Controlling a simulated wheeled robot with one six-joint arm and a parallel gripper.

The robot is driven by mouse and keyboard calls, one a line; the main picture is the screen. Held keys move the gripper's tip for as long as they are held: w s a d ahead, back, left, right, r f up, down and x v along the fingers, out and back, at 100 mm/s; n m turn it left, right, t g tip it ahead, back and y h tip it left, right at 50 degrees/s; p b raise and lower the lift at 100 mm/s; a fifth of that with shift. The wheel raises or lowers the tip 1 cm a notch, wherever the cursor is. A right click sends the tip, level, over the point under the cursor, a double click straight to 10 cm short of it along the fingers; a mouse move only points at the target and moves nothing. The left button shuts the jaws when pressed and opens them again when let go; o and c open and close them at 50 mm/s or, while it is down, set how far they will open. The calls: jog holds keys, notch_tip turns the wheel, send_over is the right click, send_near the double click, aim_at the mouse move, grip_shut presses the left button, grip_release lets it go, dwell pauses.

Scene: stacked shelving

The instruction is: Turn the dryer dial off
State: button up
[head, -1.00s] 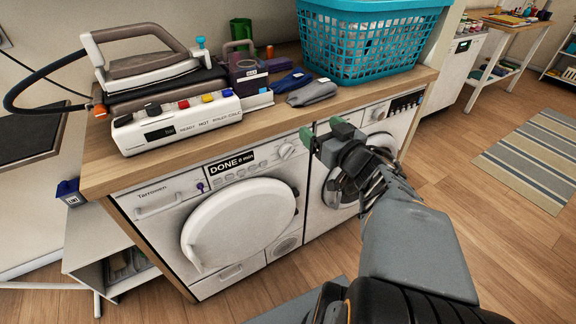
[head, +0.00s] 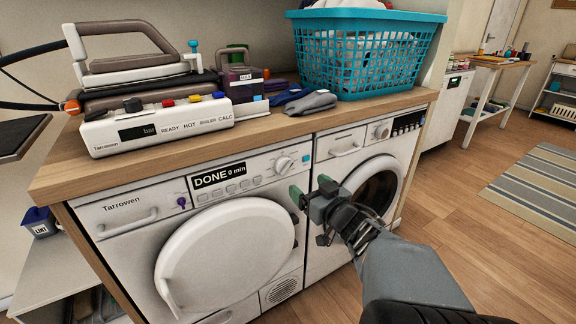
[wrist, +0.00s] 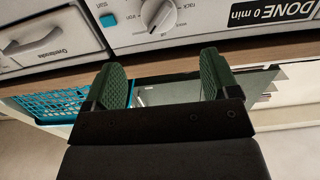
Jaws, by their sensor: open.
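The dryer (head: 120,235) is the left white machine, with a round door and a display (head: 218,176) reading "DONE 0 min". Its white dial (head: 284,163) sits at the right of the panel, left of a teal start button (head: 306,156). My gripper (head: 311,190) is open and empty, in front of the machines, lower and to the right of the dial. In the wrist view the picture is turned over; the dial (wrist: 158,14) shows at the top, partly cut off, beyond the spread green fingertips (wrist: 160,72). Nothing touches the dial.
A washer (head: 374,190) stands to the right. Open floor (head: 450,190) lies to the right.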

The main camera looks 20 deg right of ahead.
aim_at(288, 168)
jog(key=w+p, duration=0.1)
jog(key=w, duration=0.2)
jog(key=w+p, duration=0.1)
jog(key=w, duration=0.2)
jog(key=w+a+p, duration=0.1)
jog(key=w, duration=0.2)
jog(key=shift+w+a, duration=0.1)
jog(key=shift+w, duration=0.7)
jog(key=c, duration=0.9)
